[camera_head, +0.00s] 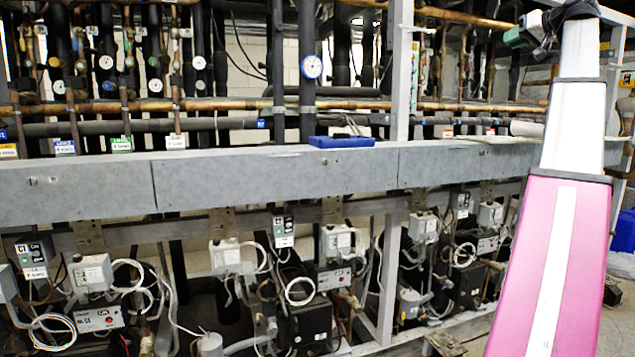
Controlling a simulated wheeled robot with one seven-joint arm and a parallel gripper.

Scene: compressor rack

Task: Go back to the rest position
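A large tapered pink and white body (560,230) stands at the right edge, wide at the bottom and narrower toward the top.
A blue case (342,142) lies on the beam. Gauges, such as a blue-rimmed one (312,67), and copper pipes are above. Grey boxes (92,272), looped cables and dark compressors (305,315) fill the lower rack. A blue container (623,230) is at the far right.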

